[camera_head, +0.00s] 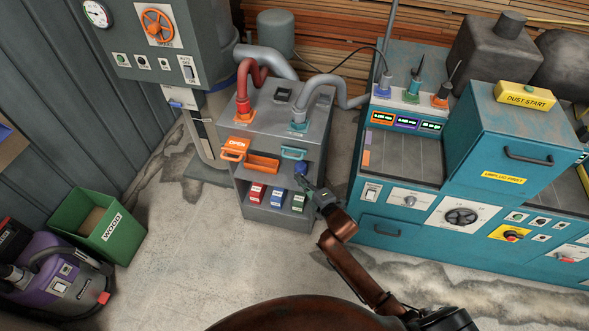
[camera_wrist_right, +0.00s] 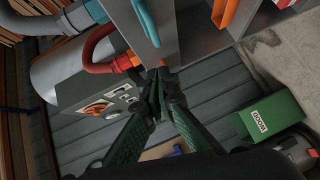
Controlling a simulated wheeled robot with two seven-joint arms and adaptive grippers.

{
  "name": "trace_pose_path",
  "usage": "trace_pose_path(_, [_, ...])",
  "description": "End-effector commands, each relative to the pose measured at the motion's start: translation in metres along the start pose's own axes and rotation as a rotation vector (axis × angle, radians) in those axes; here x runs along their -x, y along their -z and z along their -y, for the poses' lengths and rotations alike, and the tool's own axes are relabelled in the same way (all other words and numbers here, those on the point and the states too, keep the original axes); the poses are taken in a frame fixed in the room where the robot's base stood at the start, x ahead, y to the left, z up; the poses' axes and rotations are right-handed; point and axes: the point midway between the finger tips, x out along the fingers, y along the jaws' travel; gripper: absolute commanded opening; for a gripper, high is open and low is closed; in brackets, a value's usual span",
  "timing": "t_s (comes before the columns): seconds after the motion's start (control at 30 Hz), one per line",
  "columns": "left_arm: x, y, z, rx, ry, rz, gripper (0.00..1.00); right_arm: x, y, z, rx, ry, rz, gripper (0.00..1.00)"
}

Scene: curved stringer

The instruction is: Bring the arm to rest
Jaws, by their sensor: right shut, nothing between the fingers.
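My right arm (camera_head: 340,232) reaches from the bottom right toward the front of the grey cabinet. My right gripper (camera_head: 302,180) is shut and empty at its tip, just below a small blue part (camera_head: 300,167) on the cabinet front; I cannot tell whether they touch. In the right wrist view the shut fingertips (camera_wrist_right: 160,78) meet in the middle, beside the edge of the grey cabinet (camera_wrist_right: 195,45). My left gripper is in neither view.
The grey cabinet (camera_head: 262,196) has an orange handle (camera_head: 233,149), a teal handle (camera_head: 293,153) and several coloured boxes on a lower shelf. A teal machine (camera_head: 400,205) stands close on the right. A green bin (camera_head: 97,225) is at left; the floor between is clear.

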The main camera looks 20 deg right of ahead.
Motion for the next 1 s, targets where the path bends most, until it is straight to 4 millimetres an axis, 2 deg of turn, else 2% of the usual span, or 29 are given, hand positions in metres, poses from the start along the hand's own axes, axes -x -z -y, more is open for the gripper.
trace_pose_path(0.1, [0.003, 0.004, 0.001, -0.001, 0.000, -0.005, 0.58, 0.021, 0.000, 0.000, 0.000, 0.000, 0.001, 0.00])
trace_pose_path(0.2, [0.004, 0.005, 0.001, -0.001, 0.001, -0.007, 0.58, 0.030, 0.000, 0.000, -0.001, 0.000, 0.001, 0.00])
trace_pose_path(0.57, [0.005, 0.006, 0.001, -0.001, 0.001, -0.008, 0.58, 0.036, 0.001, 0.002, -0.003, 0.002, -0.001, 0.00])
trace_pose_path(0.67, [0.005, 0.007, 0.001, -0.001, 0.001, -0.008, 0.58, 0.036, -0.005, 0.017, -0.026, 0.026, 0.011, 0.00])
trace_pose_path(0.77, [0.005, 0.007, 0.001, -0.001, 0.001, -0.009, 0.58, 0.039, -0.020, 0.058, -0.091, 0.087, 0.045, 0.00])
trace_pose_path(0.87, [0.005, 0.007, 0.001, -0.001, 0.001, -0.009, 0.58, 0.049, -0.041, 0.120, -0.194, 0.176, 0.102, 0.00])
trace_pose_path(0.9, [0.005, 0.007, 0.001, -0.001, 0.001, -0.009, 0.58, 0.056, -0.050, 0.148, -0.240, 0.215, 0.129, 0.00])
trace_pose_path(0.97, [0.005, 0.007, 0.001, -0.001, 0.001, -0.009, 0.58, 0.067, -0.062, 0.189, -0.308, 0.270, 0.172, 0.00])
trace_pose_path(1.0, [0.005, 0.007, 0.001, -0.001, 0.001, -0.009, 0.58, 0.077, -0.069, 0.216, -0.353, 0.306, 0.202, 0.00])
